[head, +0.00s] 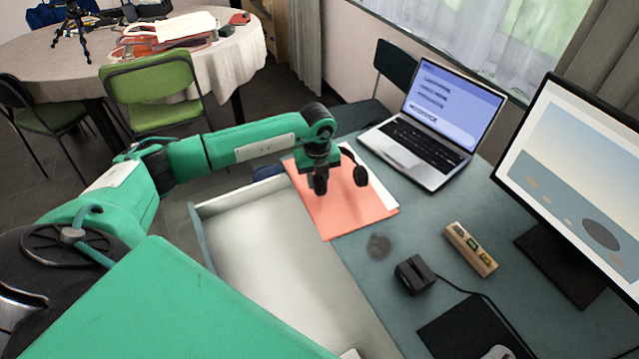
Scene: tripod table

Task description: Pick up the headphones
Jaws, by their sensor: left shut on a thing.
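The black headphones (361,176) are at my left gripper (322,172), over the orange-red folder on the desk. One round ear cup shows to the right of the gripper; the rest is partly hidden by the gripper and hard to tell apart from it. My left gripper points down and is shut on the headphones. I cannot tell whether they still touch the folder. My right gripper is not in view.
An open, pale drawer (205,211) lies left of the desk top. The folder (350,217), a laptop (412,146), a monitor (585,180), a spirit level (470,249) and a black box (414,273) are on the desk. A green chair (155,92) stands behind.

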